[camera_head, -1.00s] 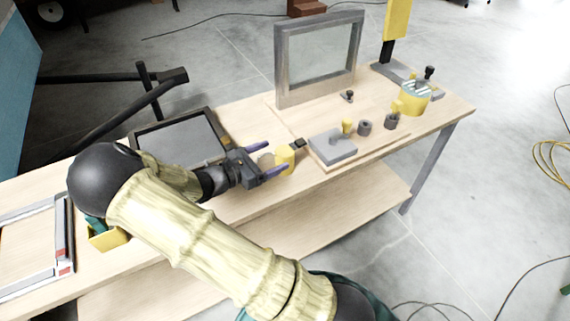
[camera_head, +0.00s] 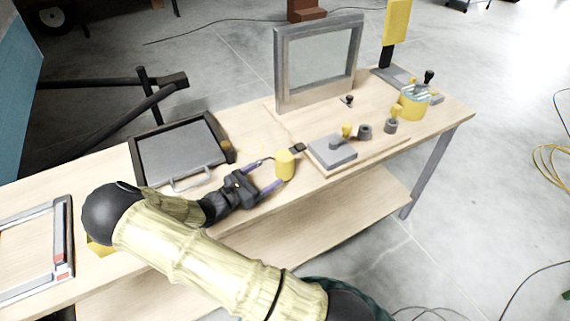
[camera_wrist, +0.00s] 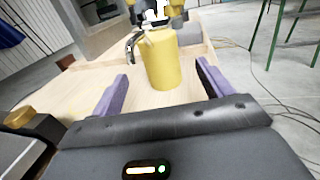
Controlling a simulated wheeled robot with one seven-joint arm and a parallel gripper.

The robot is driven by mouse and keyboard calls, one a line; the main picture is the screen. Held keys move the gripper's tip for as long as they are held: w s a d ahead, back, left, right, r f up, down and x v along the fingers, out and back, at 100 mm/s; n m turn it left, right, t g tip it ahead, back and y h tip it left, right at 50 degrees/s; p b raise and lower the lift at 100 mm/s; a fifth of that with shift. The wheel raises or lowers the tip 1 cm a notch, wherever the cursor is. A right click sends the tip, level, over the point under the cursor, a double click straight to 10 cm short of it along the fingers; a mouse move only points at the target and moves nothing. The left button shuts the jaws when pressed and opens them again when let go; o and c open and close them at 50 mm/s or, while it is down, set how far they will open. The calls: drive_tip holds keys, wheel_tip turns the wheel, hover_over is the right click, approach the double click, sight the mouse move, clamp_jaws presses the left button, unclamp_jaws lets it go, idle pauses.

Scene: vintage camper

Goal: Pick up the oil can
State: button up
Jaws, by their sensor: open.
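The oil can is most likely the yellow cylinder (camera_head: 285,166) standing upright near the front edge of the workbench. My gripper (camera_head: 271,173) is open, just left of it in the head view, with its purple-grey fingers pointing at it. In the wrist view the yellow can (camera_wrist: 161,62) stands ahead, roughly centred between the spread fingers (camera_wrist: 162,82). The fingers do not appear to touch it.
A grey block (camera_head: 331,151) and small knobbed pieces sit on a board to the right. A framed pane (camera_head: 318,60) stands behind. A dark case (camera_head: 183,150) with a handle lies left of the can. A yellow pot (camera_head: 414,106) stands at the far right.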

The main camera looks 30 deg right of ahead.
sight(277, 167)
drive_tip(key=shift+w+d+f, duration=0.1)
drive_tip(key=shift+d+f, duration=0.05)
drive_tip(key=shift+d, duration=0.45)
drive_tip(key=shift+p+x, duration=0.6)
drive_tip(key=shift+x, duration=2.6)
drive_tip(key=c, duration=1.1)
wheel_tip(277, 167, up, 28)
drive_tip(key=shift+r, duration=0.1)
